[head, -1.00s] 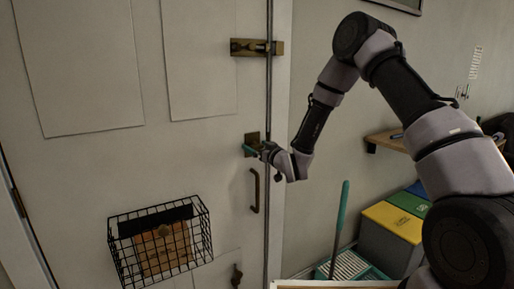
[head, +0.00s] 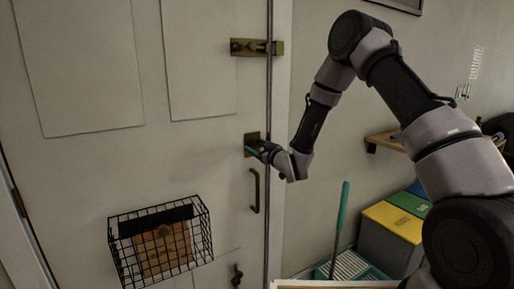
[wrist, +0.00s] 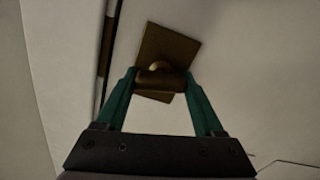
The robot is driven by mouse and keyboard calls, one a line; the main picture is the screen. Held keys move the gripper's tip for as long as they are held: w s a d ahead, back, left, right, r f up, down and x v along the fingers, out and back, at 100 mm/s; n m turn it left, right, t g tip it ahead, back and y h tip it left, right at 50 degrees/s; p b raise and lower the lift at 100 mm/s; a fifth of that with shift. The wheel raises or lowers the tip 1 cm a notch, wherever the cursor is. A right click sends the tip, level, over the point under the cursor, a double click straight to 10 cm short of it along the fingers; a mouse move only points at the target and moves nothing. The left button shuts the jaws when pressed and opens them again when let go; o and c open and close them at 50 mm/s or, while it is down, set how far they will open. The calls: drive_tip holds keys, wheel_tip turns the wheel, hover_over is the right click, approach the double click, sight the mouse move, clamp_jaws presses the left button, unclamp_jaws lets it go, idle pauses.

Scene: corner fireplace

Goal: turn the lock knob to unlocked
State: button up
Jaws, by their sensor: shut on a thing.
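The lock knob (wrist: 158,79) is a small brass piece on a square brass plate (wrist: 178,45) fixed to the white door. In the wrist view the plate looks tilted, and the knob lies crosswise between the two teal fingers. My gripper (wrist: 160,82) is shut on the knob, with a fingertip at each end of it. In the head view the plate (head: 252,137) sits near the door's right edge, above the pull handle (head: 255,190). My gripper (head: 251,151) reaches it from the right and hides the knob there.
A brass slide bolt (head: 250,47) is higher on the door. A black wire basket (head: 120,250) hangs lower left. A small dark fitting (head: 237,277) is below the handle. A teal-handled tool (head: 341,215), coloured bins (head: 395,219) and a wooden shelf (head: 388,142) stand right.

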drive_tip(key=n, duration=0.3)
drive_tip(key=shift+a+n, duration=0.1)
drive_tip(key=shift+n, duration=0.3)
drive_tip(key=n, duration=0.3)
drive_tip(key=shift+s+f+n, duration=0.1)
drive_tip(key=shift+n, duration=0.2)
drive_tip(key=n, duration=0.4)
drive_tip(key=shift+f+n, duration=0.1)
drive_tip(key=shift+n, duration=1.6)
drive_tip(key=o, duration=1.4)
